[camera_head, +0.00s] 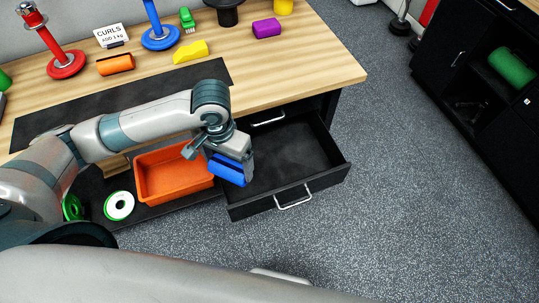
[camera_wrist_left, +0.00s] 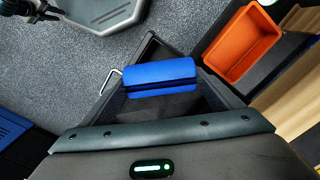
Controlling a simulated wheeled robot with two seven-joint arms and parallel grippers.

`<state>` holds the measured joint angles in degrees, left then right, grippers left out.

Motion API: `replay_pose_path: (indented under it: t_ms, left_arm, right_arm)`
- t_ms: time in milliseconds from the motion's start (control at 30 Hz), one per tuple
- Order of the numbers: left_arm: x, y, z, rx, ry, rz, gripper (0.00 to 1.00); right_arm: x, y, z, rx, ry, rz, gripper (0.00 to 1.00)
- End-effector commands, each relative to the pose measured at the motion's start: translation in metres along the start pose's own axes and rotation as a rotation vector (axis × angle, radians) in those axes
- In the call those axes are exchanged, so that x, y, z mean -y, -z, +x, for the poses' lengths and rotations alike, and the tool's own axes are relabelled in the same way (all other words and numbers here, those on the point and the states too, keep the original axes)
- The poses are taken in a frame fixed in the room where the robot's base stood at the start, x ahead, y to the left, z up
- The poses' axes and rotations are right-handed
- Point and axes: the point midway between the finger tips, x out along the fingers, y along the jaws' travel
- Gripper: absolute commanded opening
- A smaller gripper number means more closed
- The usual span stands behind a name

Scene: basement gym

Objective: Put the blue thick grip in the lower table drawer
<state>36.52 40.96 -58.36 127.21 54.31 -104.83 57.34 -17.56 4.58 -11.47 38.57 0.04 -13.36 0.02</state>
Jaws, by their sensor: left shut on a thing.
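The blue thick grip (camera_head: 227,172) is held in my left gripper (camera_head: 236,160), which is shut on it. The grip hangs over the left side of the open lower table drawer (camera_head: 335,150), above its left wall and apart from its floor. In the left wrist view the blue grip (camera_wrist_left: 160,74) lies across the picture with the dark drawer (camera_wrist_left: 118,104) behind it. The visible drawer floor is empty, and its left part is hidden by the gripper. My right gripper is not visible.
An orange bin (camera_head: 150,196) stands close left of the drawer, beside a green-and-white disc (camera_head: 119,205). A shut upper drawer handle (camera_head: 268,118) is above. The wooden tabletop (camera_head: 310,65) holds several coloured grips and weight stands. Floor right of the drawer is clear.

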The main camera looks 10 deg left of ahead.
Motion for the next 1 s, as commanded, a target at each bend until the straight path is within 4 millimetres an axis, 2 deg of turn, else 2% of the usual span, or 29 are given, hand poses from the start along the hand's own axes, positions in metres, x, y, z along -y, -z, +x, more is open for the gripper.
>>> replay_pose_path:
  t_ms: [100, 433, 1000]
  left_arm:
    - [-0.004, 0.007, 0.013, 0.000, -0.003, 0.174, 0.58]
    - [-0.016, 0.029, 0.042, -0.002, -0.007, 0.783, 0.58]
    - [-0.034, 0.067, 0.090, -0.002, -0.002, 1.847, 0.58]
  right_arm:
    - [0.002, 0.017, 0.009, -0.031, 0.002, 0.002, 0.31]
    - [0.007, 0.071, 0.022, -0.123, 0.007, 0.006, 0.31]
    - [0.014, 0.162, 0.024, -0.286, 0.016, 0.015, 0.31]
